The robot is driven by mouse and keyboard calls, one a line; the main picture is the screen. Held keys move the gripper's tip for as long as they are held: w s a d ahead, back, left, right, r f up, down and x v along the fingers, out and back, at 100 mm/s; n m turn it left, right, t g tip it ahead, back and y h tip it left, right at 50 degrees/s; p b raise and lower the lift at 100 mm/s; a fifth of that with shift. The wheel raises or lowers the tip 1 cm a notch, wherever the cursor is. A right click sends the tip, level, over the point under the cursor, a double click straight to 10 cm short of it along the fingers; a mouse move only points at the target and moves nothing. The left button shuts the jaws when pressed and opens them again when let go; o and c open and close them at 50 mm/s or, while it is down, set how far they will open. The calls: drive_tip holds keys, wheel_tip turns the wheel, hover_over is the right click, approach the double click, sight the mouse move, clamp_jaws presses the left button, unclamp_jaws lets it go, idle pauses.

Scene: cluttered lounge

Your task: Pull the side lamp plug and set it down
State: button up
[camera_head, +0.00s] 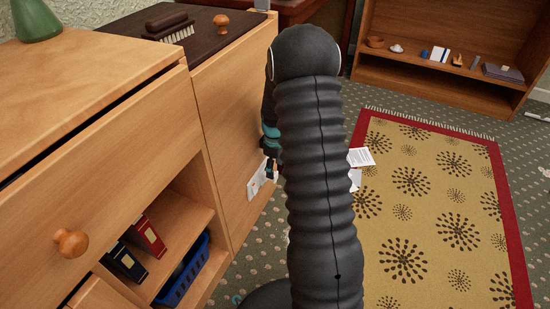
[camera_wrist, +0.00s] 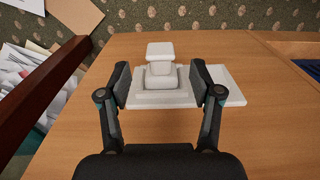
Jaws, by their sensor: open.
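In the wrist view a white plug (camera_wrist: 160,52) stands out from a white wall plate (camera_wrist: 233,97) on a wooden panel. My gripper (camera_wrist: 158,82) is open, with one finger on each side of the plug. I cannot tell whether either finger touches it. In the head view the white plate (camera_head: 254,186) sits low on the side of a wooden cabinet, and my gripper (camera_head: 270,172) is beside it, partly hidden behind my arm. No cord can be made out.
The wooden cabinet (camera_head: 110,125) has open shelves with dark and red books (camera_head: 147,237) and a blue basket (camera_head: 187,272). A patterned rug (camera_head: 425,190) covers floor at right. Papers (camera_head: 361,157) lie near its left edge. A low bookcase (camera_head: 440,75) stands behind.

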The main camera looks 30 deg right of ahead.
sight(275, 174)
drive_tip(key=shift+f, duration=2.15)
clamp_jaws()
drive_tip(key=shift+s+d+b, duration=0.15)
drive_tip(key=shift+s+d, duration=0.45)
drive_tip(key=shift+s, duration=0.2)
drive_tip(key=shift+s+d+b, duration=0.15)
drive_tip(key=shift+s+d, duration=0.45)
drive_tip(key=shift+s, duration=0.2)
